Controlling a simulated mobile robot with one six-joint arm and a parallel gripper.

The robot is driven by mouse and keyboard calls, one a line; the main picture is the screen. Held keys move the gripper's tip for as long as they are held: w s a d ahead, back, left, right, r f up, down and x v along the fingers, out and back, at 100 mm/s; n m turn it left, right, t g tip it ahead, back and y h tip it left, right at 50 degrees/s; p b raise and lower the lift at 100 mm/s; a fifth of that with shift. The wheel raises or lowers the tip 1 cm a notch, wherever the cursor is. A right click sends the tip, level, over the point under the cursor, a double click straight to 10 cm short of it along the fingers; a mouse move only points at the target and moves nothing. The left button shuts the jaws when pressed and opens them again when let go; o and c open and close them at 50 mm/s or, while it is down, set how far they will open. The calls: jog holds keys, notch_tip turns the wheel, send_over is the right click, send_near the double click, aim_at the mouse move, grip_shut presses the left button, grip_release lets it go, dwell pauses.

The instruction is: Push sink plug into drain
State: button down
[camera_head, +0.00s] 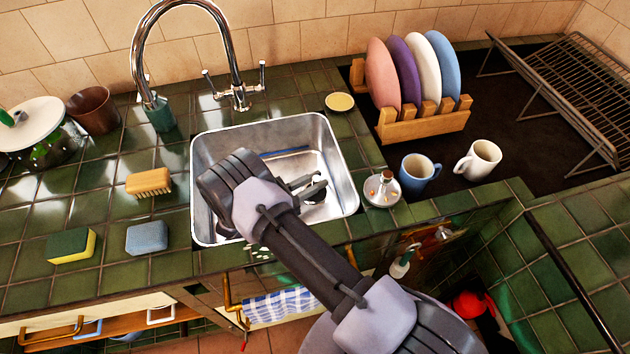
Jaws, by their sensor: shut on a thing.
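My gripper (314,188) reaches down into the steel sink (344,165), right of the middle of the basin. Its dark fingers are shut on a small dark thing low in the basin, which I take to be the sink plug; its outline cannot be told apart from the fingers. The drain is not visible, with my arm and wrist covering much of the basin floor. I cannot tell whether the plug touches the drain.
A curved chrome tap (238,60) stands behind the sink. A small white dish (383,199), a blue mug (418,172) and a white mug (479,160) stand to its right. A wooden plate rack (425,121) is behind them. A brush (149,182) and sponges (147,237) lie left.

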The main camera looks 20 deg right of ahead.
dwell(0.4)
jog(key=c, duration=1.2)
grip_release()
jog(key=shift+o, duration=0.2)
jog(key=shift+a, duration=0.1)
jog(key=shift+s+a, duration=0.25)
jog(key=shift+a, duration=0.45)
jog(key=shift+s+a, duration=0.1)
jog(key=shift+a, duration=0.05)
